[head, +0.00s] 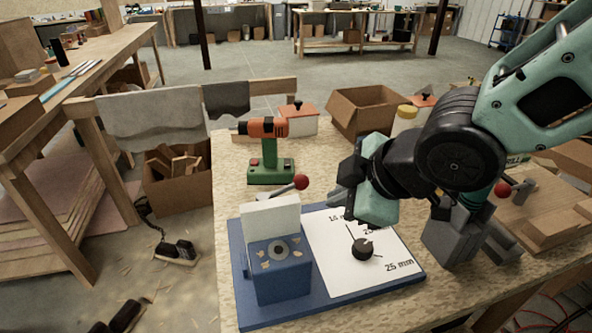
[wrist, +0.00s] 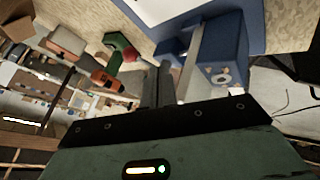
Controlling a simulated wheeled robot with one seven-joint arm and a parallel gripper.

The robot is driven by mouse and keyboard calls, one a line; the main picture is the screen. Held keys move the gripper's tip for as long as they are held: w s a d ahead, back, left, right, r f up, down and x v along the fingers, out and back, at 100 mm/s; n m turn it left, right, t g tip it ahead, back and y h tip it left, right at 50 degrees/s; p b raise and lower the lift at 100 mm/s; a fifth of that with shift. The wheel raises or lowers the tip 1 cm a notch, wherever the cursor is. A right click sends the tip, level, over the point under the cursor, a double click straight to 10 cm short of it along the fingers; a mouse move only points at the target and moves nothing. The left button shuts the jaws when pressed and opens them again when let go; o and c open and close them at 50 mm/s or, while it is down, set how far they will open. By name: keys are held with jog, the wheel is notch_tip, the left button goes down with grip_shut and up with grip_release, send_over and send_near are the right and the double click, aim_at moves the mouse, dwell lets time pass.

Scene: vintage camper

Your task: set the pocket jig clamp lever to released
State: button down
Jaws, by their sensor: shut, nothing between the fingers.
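The pocket jig (head: 280,270) is a blue block on a blue base, with a pale upright plate on its far side. Its clamp lever (head: 300,182) is a metal rod with a red ball, sticking out to the right behind the pale plate. The red ball also shows in the wrist view (wrist: 131,54), just left of my fingers. My gripper (head: 336,202) is shut and empty, to the right of the red ball and apart from it, above the jig's white panel. In the wrist view my fingers (wrist: 160,75) lie together beside the blue block (wrist: 228,52). The lever's pivot is hidden.
A black dial knob (head: 363,249) sits on the white panel (head: 345,278). A green and orange drill (head: 268,150) stands behind the lever. Grey clamp hardware (head: 455,235) and wood blocks (head: 552,215) are at right.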

jog(key=shift+w+a, duration=0.15)
jog(key=shift+w, duration=0.05)
jog(key=x, duration=1)
jog(key=w+p, duration=0.1)
jog(key=w+r+p, duration=0.1)
jog(key=shift+w, duration=0.35)
jog(key=shift+w+a, duration=0.1)
jog(key=shift+w, duration=0.5)
